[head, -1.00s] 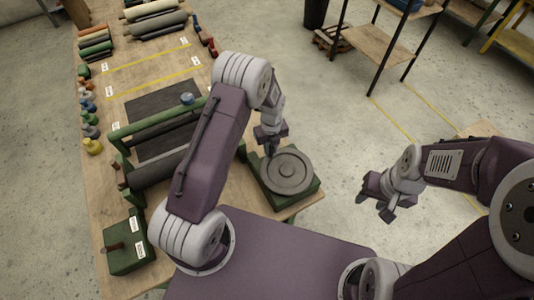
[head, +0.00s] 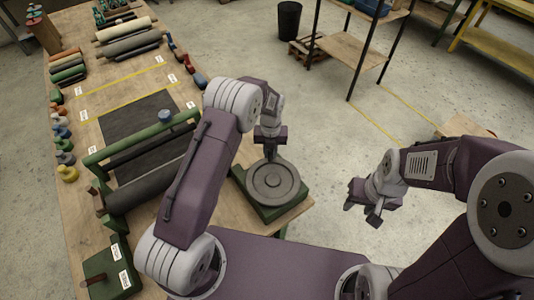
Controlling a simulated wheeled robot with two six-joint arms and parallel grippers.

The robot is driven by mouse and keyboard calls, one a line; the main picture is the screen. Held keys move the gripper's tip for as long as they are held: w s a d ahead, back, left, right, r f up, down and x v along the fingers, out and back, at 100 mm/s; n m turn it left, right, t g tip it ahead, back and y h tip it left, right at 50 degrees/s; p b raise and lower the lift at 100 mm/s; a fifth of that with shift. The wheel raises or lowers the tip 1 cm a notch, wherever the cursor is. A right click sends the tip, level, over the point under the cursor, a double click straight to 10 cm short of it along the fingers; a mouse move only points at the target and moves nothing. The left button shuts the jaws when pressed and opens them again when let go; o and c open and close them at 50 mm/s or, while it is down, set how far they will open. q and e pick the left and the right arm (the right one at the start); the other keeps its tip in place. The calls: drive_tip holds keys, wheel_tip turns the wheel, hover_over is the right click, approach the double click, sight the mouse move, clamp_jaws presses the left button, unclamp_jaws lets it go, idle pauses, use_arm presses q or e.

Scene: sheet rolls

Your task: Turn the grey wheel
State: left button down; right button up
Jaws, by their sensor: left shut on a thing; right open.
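The grey wheel (head: 273,184) is a round disc with a raised hub, lying flat on a green base (head: 285,210) at the near right corner of the workbench. My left gripper (head: 269,156) is over the far edge of the wheel, pointing down. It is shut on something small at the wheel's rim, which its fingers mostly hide. My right gripper (head: 360,214) is open and empty, out over the floor to the right of the bench.
The wooden bench (head: 215,200) holds a green roller frame (head: 142,141), a dark mat (head: 140,118), several rolls (head: 130,42) and a green box (head: 108,275). Coloured pieces line its left edge. A shelf rack (head: 350,52) and a black bin (head: 289,20) stand beyond on the floor.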

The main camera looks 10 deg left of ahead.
use_arm(q)
drive_tip(key=shift+s+d+f, duration=0.1)
drive_tip(key=shift+d, duration=0.1)
idle(0.4)
drive_tip(key=c, duration=1.3)
unclamp_jaws()
wheel_tip(320, 180, up, 9)
drive_tip(key=shift+r+b, duration=0.1)
drive_tip(key=shift+b, duration=0.6)
